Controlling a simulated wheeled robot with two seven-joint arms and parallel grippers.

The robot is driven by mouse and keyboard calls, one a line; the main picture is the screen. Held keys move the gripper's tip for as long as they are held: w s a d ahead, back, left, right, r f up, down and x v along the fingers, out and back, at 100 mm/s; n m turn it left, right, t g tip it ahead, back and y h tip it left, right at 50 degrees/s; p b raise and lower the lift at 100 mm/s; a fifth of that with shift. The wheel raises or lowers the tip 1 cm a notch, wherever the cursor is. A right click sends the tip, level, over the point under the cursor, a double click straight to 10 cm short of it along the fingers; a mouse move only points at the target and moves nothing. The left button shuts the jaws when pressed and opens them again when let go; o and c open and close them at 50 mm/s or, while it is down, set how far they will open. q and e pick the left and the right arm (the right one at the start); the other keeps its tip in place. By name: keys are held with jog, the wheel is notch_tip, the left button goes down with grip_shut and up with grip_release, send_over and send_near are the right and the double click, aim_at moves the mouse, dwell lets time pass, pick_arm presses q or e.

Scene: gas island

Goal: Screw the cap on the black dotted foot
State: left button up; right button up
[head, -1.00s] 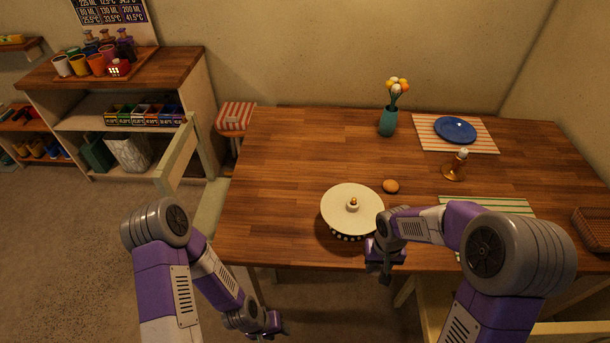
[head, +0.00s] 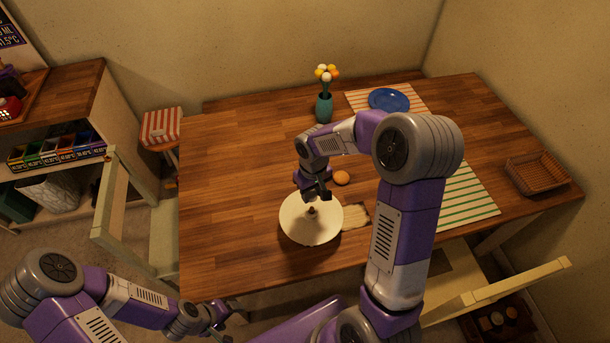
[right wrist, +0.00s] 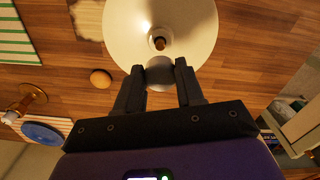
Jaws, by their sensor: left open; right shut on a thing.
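A round cream disc (head: 300,230) stands near the table's front edge, with a short brown stud (head: 311,212) at its centre. The right wrist view shows the disc (right wrist: 125,30) and the stud (right wrist: 159,43) more closely. The black dotted foot does not show now; the disc hides what is below it. My right gripper (head: 318,194) is just over the disc. Its fingers are shut on a small grey rounded thing, apparently the cap (right wrist: 159,72), close beside the stud in that view. I cannot tell whether they touch. My left gripper (head: 226,322) is open and empty, low before the table.
A bun (head: 341,178) lies behind the disc and a pale rough mat (head: 355,216) to its right. A vase (head: 324,108), blue plate (head: 389,99), striped mat (head: 465,200) and basket (head: 537,173) stand farther off. The table's left is clear.

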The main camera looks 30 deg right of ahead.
aim_at(312, 209)
jog(key=shift+s, duration=0.35)
pick_arm(q)
jog(key=shift+s+f+b, duration=0.15)
jog(key=shift+f+b, duration=0.9)
jog(key=shift+s+f+b, duration=0.1)
jog(key=shift+f+b, duration=0.95)
pick_arm(e)
jog(key=shift+f, duration=2.45)
pick_arm(q)
jog(key=shift+f+b, duration=0.85)
pick_arm(e)
jog(key=shift+f, duration=1)
jog(key=o, duration=0.5)
jog(key=c, duration=0.6)
jog(key=m+b, duration=0.1)
jog(key=m, duration=0.1)
jog(key=shift+w+m, duration=0.1)
jog(key=shift+m, duration=0.3)
pick_arm(q)
jog(key=shift+f, duration=0.55)
pick_arm(e)
jog(key=shift+m, duration=0.7)
